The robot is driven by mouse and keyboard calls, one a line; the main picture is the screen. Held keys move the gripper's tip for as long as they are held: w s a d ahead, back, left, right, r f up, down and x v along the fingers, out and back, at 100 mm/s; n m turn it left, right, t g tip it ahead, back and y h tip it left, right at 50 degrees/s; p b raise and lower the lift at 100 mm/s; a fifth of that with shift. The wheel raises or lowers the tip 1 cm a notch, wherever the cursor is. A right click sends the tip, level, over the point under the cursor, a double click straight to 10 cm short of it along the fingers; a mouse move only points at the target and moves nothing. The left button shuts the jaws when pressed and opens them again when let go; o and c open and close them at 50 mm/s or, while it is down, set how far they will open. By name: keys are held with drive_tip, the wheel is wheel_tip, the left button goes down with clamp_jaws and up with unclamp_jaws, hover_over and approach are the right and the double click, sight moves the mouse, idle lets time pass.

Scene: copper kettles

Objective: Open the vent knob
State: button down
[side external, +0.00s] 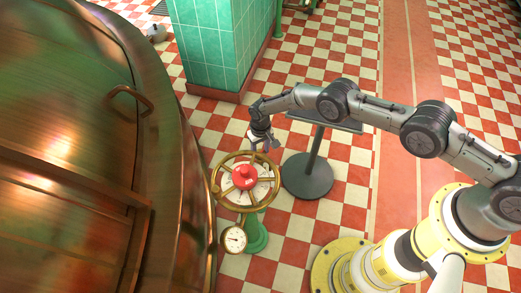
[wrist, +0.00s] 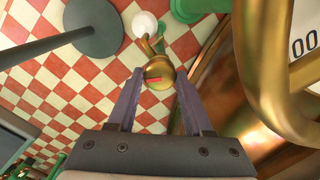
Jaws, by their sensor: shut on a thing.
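A rounded brass knob (wrist: 158,70) with a small red mark sits between the fingertips of my gripper (wrist: 159,78) in the wrist view. The fingers are shut on its sides. I take it for the vent knob. In the side view my gripper (side external: 264,144) is just above the far rim of a brass handwheel (side external: 218,184) with a red hub (side external: 244,177). The knob is too small to make out there. In the wrist view a thick brass curve (wrist: 247,70) passes close to the right of the fingers.
A large copper kettle (side external: 70,120) fills the left side. A dial gauge (side external: 235,239) and green pedestal (side external: 256,236) are below the wheel. A dark stand with a round base (side external: 307,178) is close to the right. A green tiled pillar (side external: 215,45) rises behind.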

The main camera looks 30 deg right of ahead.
drive_tip(key=n, duration=0.5)
drive_tip(key=shift+n, duration=0.3)
idle(0.4)
drive_tip(key=shift+c, duration=1.5)
unclamp_jaws()
wheel_tip(320, 180, up, 14)
drive_tip(key=shift+f, duration=0.15)
